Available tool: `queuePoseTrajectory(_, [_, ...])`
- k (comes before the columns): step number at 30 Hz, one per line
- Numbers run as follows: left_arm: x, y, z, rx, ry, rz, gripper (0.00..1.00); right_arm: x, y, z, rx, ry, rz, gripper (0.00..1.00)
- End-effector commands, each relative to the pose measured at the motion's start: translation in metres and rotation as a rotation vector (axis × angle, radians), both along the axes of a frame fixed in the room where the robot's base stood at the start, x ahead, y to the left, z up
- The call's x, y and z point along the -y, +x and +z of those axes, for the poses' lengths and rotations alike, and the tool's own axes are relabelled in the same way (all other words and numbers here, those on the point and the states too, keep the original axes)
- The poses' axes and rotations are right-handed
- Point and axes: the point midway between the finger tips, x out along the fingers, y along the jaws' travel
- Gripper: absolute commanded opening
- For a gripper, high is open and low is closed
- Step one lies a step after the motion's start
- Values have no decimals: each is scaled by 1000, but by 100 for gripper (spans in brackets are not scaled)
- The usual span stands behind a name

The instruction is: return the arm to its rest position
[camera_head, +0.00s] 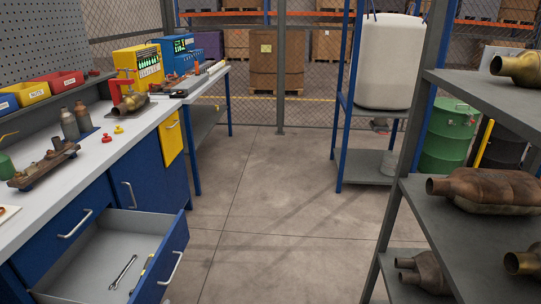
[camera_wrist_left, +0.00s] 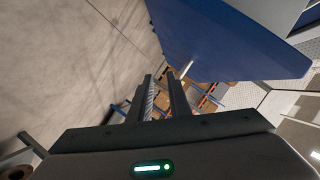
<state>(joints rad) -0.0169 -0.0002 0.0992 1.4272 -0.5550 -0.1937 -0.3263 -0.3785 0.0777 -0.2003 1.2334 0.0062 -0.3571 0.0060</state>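Neither arm shows in the head view. My left gripper (camera_wrist_left: 160,78) shows in the left wrist view, its two dark fingers apart with a gap between them and nothing held. A blue panel (camera_wrist_left: 225,45) lies just beyond and to the right of the fingers. A pale handle (camera_wrist_left: 186,69) on it shows close to the right fingertip; I cannot tell whether they touch. My right gripper is in neither view.
An open drawer (camera_head: 172,262) with a wrench (camera_head: 123,272) stands out from the blue workbench at lower left. The grey shelf (camera_head: 405,205) with converters (camera_head: 490,190) stands at right. The floor (camera_head: 275,195) between them is clear.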

Motion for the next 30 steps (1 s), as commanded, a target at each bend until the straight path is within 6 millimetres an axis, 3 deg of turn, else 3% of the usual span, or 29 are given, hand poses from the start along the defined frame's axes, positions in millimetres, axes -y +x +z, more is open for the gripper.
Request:
queuePoseTrajectory(8, [28, -53, -70, -124, -157, 4, 17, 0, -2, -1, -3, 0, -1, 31])
queuePoseTrajectory(14, [61, -137, -149, -294, -347, 37, 17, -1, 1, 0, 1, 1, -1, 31])
queuePoseTrajectory(21, [102, -256, -229, -515, -562, 121, 17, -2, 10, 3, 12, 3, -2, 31])
queuePoseTrajectory(27, [123, -333, -264, -646, -674, 191, 17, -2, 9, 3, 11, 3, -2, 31])
queuePoseTrajectory(30, [128, -352, -271, -679, -701, 210, 17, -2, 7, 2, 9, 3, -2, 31])
